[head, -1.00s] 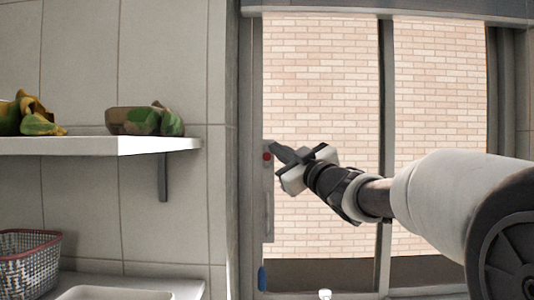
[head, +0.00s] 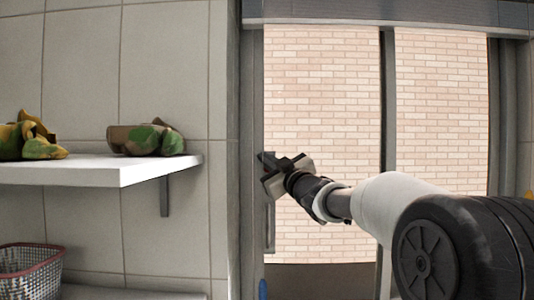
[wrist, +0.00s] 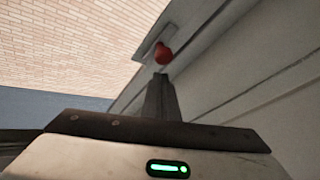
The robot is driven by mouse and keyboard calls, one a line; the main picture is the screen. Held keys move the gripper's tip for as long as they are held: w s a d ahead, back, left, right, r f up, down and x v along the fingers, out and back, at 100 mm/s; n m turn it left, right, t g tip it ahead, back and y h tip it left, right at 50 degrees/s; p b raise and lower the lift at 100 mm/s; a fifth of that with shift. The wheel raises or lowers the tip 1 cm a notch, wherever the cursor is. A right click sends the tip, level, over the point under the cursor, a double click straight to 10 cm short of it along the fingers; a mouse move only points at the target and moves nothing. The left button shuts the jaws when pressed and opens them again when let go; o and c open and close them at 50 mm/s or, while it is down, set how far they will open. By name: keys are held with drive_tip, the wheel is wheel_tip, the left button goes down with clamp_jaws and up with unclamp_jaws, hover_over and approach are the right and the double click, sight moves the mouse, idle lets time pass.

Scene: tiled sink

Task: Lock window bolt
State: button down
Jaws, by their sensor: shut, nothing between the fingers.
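The window bolt shows in the wrist view as a red knob (wrist: 163,53) on a grey metal plate (wrist: 151,40) on the window frame. In the head view the red knob is hidden behind my gripper (head: 265,159), and the lower part of the handle plate (head: 270,235) shows below it. My gripper is shut and empty. In the wrist view its closed fingertips (wrist: 160,77) are just below the red knob; I cannot tell whether they touch it.
The window's middle upright (head: 387,120) stands right of my gripper. A brick wall is outside.

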drive_tip(key=shift+w+d+f, duration=0.1)
drive_tip(key=shift+d+f, duration=0.3)
drive_tip(key=shift+f, duration=0.3)
drive_tip(key=shift+f, duration=0.1)
wheel_tip(320, 180, down, 4)
drive_tip(key=b, duration=0.3)
wheel_tip(320, 180, up, 4)
drive_tip(key=a+p, duration=0.1)
drive_tip(key=a, duration=0.1)
drive_tip(key=b+v, duration=0.3)
drive_tip(key=v, duration=0.8)
drive_tip(key=shift+a, duration=0.2)
